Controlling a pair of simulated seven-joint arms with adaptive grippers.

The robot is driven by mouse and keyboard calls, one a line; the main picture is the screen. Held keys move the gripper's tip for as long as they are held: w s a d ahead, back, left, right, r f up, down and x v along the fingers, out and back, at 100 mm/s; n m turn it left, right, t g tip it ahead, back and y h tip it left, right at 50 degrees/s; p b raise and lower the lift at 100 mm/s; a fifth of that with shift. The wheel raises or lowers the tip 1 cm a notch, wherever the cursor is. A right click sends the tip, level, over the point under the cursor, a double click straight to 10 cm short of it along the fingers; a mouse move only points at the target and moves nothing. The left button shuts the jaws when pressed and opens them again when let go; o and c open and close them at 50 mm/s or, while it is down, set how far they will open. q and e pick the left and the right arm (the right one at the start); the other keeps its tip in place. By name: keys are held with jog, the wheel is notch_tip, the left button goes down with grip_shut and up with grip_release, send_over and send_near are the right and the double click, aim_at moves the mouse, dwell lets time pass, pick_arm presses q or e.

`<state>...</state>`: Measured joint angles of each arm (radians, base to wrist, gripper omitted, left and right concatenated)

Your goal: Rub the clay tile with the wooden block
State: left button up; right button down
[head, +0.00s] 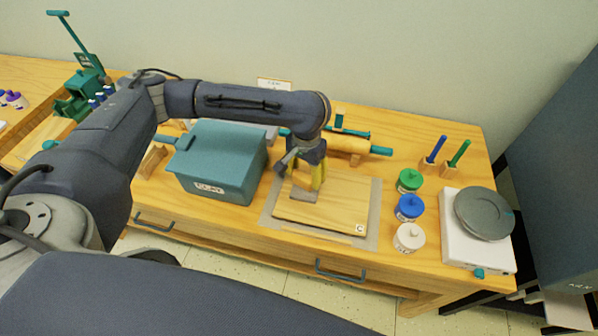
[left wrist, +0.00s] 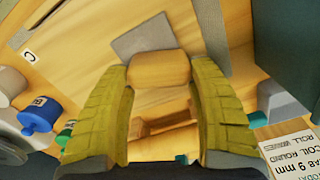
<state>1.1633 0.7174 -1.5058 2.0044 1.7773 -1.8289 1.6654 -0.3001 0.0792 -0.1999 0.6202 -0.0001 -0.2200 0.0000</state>
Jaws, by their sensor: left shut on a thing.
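The clay tile (head: 303,195) is a flat grey piece lying on the wooden board (head: 335,215), which bears a "C" label and rests on a grey mat (head: 371,215). My left gripper (head: 308,185) points down over the back part of the board, right by the tile. In the left wrist view the yellow fingers are shut on the wooden block (left wrist: 158,70). The tile also shows there (left wrist: 143,38), just beyond the block, and the block covers part of its near edge. I cannot tell whether block and tile touch. My right gripper is not in view.
A teal lidded box (head: 220,165) stands left of the board. A rolling pin (head: 350,145) lies behind it. Green (head: 409,181), blue (head: 409,208) and white (head: 408,238) jars stand to the right, then a turntable (head: 484,214). The board's front right is clear.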

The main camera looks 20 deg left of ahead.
aim_at(294, 175)
pick_arm(q)
jog(key=shift+d, duration=0.5)
jog(key=shift+d, duration=0.1)
jog(key=shift+w+d+f, duration=0.1)
jog(key=shift+w+d, duration=0.05)
jog(key=shift+d, duration=0.65)
jog(key=shift+w+d, duration=0.1)
jog(key=shift+d, duration=0.7)
jog(key=shift+s+d, duration=0.15)
jog(key=shift+s, duration=0.55)
jog(key=shift+s+a+r, duration=0.15)
jog(key=shift+a, duration=0.8)
jog(key=shift+s+a+r, duration=0.1)
jog(key=shift+a, duration=0.8)
jog(key=shift+s+a+f, duration=0.1)
jog(key=shift+s+a, duration=0.05)
jog(key=shift+a, duration=0.75)
jog(key=shift+s+a, duration=0.1)
jog(key=shift+a, duration=0.8)
jog(key=shift+d, duration=0.2)
jog(key=shift+w+d, duration=0.2)
jog(key=shift+d, duration=0.95)
jog(key=shift+w+d, duration=0.15)
jog(key=shift+d, duration=1)
jog(key=shift+w+d, duration=0.2)
jog(key=shift+d, duration=0.95)
